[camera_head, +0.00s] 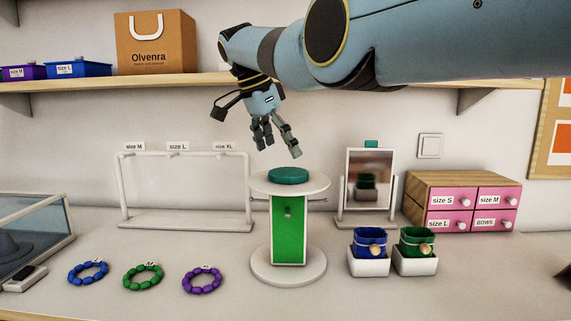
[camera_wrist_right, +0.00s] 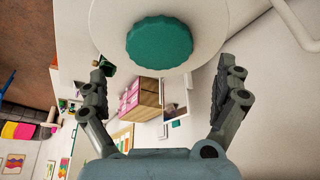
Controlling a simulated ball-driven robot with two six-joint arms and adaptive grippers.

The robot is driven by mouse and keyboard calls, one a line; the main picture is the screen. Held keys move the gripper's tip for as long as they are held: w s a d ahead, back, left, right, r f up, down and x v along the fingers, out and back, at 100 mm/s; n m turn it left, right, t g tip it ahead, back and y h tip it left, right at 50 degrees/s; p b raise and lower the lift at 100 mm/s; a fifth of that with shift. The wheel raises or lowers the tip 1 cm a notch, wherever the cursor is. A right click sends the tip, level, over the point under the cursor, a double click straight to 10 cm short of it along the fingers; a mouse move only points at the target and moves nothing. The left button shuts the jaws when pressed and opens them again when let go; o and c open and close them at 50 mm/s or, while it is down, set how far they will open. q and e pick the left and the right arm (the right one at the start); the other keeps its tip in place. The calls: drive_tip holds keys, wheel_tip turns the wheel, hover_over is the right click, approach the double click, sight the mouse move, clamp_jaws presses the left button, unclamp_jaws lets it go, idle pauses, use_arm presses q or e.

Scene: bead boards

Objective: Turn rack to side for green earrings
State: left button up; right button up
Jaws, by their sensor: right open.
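The rack (camera_head: 288,265) is a white stand with a round base, a round top plate and a central post. Its green panel (camera_head: 288,235) faces me and bears a small peg or earring, too small to tell. A teal ridged knob (camera_head: 289,176) sits on top. My right gripper (camera_head: 281,150) is open and empty, above the knob and slightly left of it, apart from it. In the right wrist view the knob (camera_wrist_right: 160,43) lies beyond the open fingertips (camera_wrist_right: 167,78). My left gripper is not in view.
Blue, green and purple bead bracelets (camera_head: 202,281) lie at the front left. A white bar stand (camera_head: 186,221) is behind left, a mirror (camera_head: 369,180) behind right. Blue and green items in white boxes (camera_head: 415,263) stand right, before the pink drawers (camera_head: 452,221). A shelf (camera_head: 170,80) runs above.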

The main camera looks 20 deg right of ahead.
drive_tip(key=v, duration=0.6)
drive_tip(key=shift+r, duration=0.2)
drive_tip(key=shift+s+f, duration=0.1)
